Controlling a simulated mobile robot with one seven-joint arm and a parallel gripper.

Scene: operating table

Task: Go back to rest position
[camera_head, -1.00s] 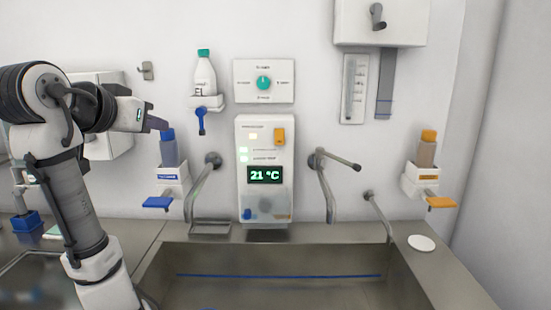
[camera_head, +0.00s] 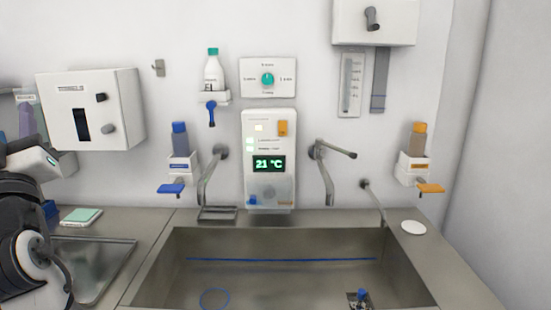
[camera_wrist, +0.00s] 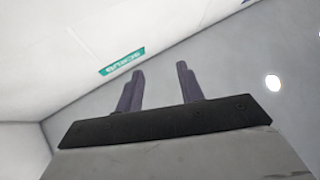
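My gripper (camera_wrist: 160,88) shows in the wrist view with its two dark fingers apart and nothing between them. Behind it are a pale wall, a green sign (camera_wrist: 122,61) and a grey surface with a round light. The arm is clear of the wall dispensers and the sink (camera_head: 160,262).
A blue-capped bottle (camera_head: 180,142) stands in a wall dispenser, and an orange-capped one (camera_head: 418,138) is at the right. A control panel (camera_head: 269,185) reads 21 °C between two taps. A white box (camera_head: 125,110) hangs at left. The space before the sink is free.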

